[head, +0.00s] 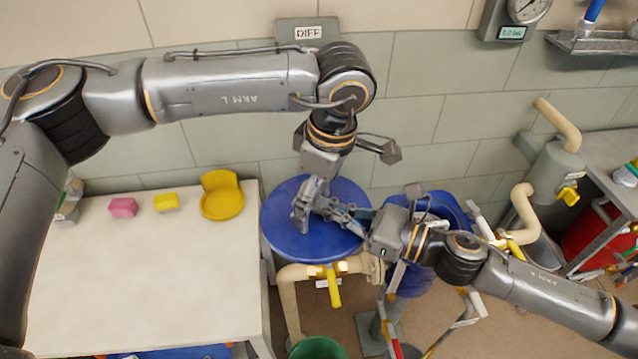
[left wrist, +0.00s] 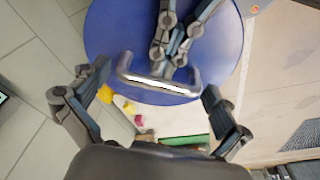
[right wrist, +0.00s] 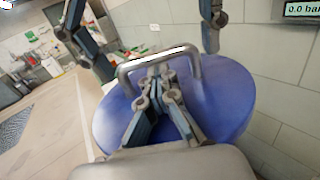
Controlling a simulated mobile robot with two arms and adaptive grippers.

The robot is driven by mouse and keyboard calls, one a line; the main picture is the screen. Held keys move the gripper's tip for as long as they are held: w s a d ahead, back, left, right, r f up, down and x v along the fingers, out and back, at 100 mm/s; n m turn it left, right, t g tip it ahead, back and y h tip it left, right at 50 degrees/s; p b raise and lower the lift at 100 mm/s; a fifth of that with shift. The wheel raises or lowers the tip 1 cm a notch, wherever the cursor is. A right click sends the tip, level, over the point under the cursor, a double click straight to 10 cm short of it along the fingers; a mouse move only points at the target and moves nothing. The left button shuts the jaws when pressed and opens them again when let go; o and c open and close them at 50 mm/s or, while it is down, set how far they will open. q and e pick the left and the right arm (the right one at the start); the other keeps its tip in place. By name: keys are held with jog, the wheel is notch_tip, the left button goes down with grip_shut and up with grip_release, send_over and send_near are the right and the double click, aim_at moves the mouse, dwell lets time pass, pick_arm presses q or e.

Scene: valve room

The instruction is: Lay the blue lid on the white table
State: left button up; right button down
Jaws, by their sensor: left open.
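The blue lid (head: 285,232), a round disc with a silver bar handle (right wrist: 158,58), is beside the right edge of the white table (head: 140,265), seemingly held in the air. My right gripper (head: 328,208) reaches in from the right. In the right wrist view its fingers are close together at the middle of the handle, shut on it. My left gripper (head: 345,185) is above the lid. In the left wrist view its fingers (left wrist: 150,98) are spread wide, one beyond each end of the handle, apart from it. The lid also shows there (left wrist: 110,35).
A pink block (head: 123,207), a yellow block (head: 166,202) and a yellow dish (head: 222,203) stand along the table's back. The table's middle and front are clear. An open blue barrel (head: 455,208) and beige pipes (head: 292,300) with a yellow valve handle (head: 334,288) are near the lid.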

jog(key=shift+r, duration=0.15)
pick_arm(q)
jog(key=c, duration=1.3)
jog(key=shift+r, duration=0.1)
jog(key=shift+c, duration=0.8)
pick_arm(e)
jog(key=c, duration=2)
grip_release()
jog(key=o, duration=0.6)
jog(key=shift+c, duration=0.2)
